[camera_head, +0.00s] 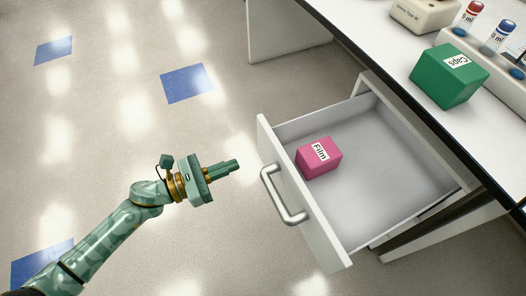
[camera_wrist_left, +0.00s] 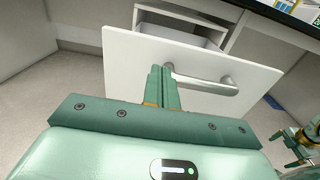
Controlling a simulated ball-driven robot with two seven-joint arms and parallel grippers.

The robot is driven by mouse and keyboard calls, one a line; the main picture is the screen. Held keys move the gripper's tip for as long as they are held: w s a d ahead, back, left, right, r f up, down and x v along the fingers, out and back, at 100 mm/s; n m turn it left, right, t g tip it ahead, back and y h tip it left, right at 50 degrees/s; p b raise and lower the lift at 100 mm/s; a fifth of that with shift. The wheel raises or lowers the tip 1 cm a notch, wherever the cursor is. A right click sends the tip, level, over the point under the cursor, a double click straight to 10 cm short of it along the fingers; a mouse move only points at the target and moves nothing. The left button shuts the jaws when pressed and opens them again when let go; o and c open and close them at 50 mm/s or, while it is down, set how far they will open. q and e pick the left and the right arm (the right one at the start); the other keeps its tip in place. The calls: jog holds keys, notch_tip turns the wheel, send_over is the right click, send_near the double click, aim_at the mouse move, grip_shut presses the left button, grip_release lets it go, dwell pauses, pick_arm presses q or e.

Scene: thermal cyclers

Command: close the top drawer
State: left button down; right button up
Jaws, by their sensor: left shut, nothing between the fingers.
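The top drawer (camera_head: 373,203) stands pulled out from the white bench in the head view. Its white front has a silver bar handle (camera_head: 284,197). A pink box labelled "Film" (camera_head: 320,158) lies inside near the front. My left gripper (camera_head: 238,165) is shut and empty, left of the drawer front with a visible gap. In the left wrist view its fingers (camera_wrist_left: 160,72) point at the drawer front (camera_wrist_left: 122,62), beside the left end of the handle (camera_wrist_left: 208,85). A green and gold part of my right arm (camera_wrist_left: 303,145) shows small at the lower right; its fingers are unclear.
The bench top (camera_head: 385,50) carries a green box labelled "Caps" (camera_head: 447,77), a tube rack with tubes (camera_head: 475,45) and a pale device (camera_head: 422,14). Open speckled floor with blue tiles (camera_head: 187,84) lies left of the drawer.

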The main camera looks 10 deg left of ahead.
aim_at(275, 149)
pick_arm(q)
jog(key=b+x, duration=0.1)
jog(key=x, duration=0.7)
jog(key=shift+f, duration=0.1)
jog(key=shift+x, duration=0.75)
pick_arm(e)
jog(key=w+r, duration=0.4)
jog(key=w, duration=0.1)
jog(key=shift+w+d+n+t+h, duration=0.15)
jog(key=shift+w+n+t+h, duration=0.15)
jog(key=shift+w+t, duration=0.1)
pick_arm(q)
jog(key=shift+d, duration=0.1)
